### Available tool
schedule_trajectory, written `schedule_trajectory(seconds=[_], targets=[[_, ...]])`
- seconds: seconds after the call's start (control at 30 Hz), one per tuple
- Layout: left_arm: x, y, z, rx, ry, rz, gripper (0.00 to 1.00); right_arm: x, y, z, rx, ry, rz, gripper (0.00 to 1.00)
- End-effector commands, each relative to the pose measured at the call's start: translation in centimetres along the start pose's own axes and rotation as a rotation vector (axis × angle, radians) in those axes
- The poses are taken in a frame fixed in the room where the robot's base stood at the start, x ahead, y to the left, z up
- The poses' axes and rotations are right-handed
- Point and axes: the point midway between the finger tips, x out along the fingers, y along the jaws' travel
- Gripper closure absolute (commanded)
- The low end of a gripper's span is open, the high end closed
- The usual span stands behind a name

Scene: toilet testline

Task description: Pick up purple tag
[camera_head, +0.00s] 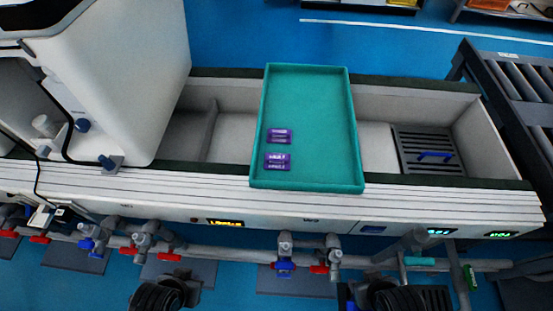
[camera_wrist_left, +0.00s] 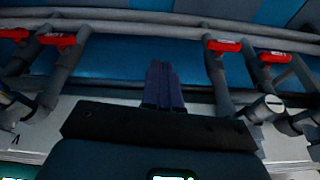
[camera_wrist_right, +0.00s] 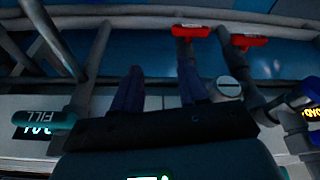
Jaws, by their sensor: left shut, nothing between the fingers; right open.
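Two purple tags with white print lie flat in the teal tray (camera_head: 310,100). The upper tag (camera_head: 279,136) lies just above the lower tag (camera_head: 277,162) near the tray's left side. My left gripper (camera_wrist_left: 165,85) is shut and empty, its fingers together in the left wrist view. My right gripper (camera_wrist_right: 157,88) is open and empty, with a gap between its fingers in the right wrist view. Both grippers are away from the tags. In the head view only dark parts of my arms show at the bottom edge, and the fingertips cannot be made out.
The tray rests across a grey trough (camera_head: 235,135). A white toilet body (camera_head: 130,80) stands at the left. Pipes with red and blue valves (camera_head: 285,266) run along the front below the ledge. A dark drain grate (camera_head: 428,150) lies at the right.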

Motion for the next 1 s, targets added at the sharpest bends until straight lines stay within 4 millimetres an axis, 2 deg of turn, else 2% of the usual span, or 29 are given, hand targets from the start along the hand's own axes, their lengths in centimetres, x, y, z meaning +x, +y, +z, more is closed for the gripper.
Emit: schedule_trajectory(seconds=[0.13,0.7,1.0], targets=[[0.00,0.00,0.00,0.000,0.000,0.000,1.00,0.01,0.10,0.03,-0.004,-0.001,0.003,0.57],[0.01,-0.32,0.09,0.013,-0.002,-0.010,0.13,-0.01,-0.04,-0.01,0.002,0.000,-0.001,0.57],[-0.15,-0.09,-0.03,0.003,0.000,-0.003,0.13,-0.17,-0.14,-0.08,0.006,0.001,-0.005,0.57]])
